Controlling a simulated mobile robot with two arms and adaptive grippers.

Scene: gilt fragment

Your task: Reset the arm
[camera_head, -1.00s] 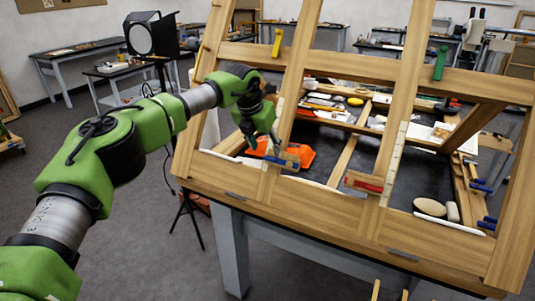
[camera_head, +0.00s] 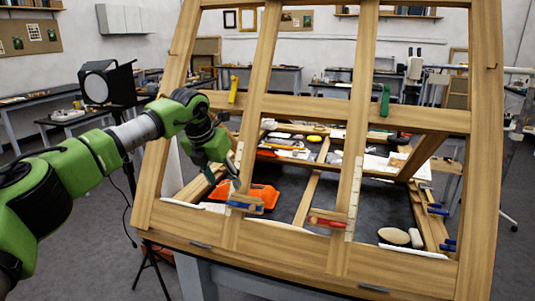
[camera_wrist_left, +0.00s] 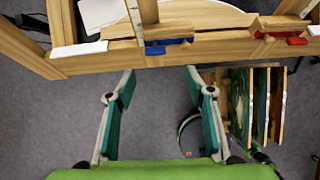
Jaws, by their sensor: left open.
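My left arm is green and grey and comes in from the left in the head view. Its left gripper (camera_head: 222,178) points downward at the lower left of a large wooden frame (camera_head: 270,248). In the left wrist view the two teal-padded fingers (camera_wrist_left: 160,75) are spread apart with nothing between them, only grey floor behind. The frame's wooden rail (camera_wrist_left: 110,57) crosses the top of that view, beyond the fingertips. A clamp with a blue bar (camera_head: 245,204) sits near the gripper in the head view; contact cannot be told there. My right gripper is not in view.
A clamp with a red bar (camera_head: 327,219) sits on the frame's lower rail. An orange object (camera_head: 262,196) lies behind the frame. Several upright panels (camera_wrist_left: 262,103) stand right of the fingers in the wrist view. A black studio lamp (camera_head: 105,82) stands behind the arm.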

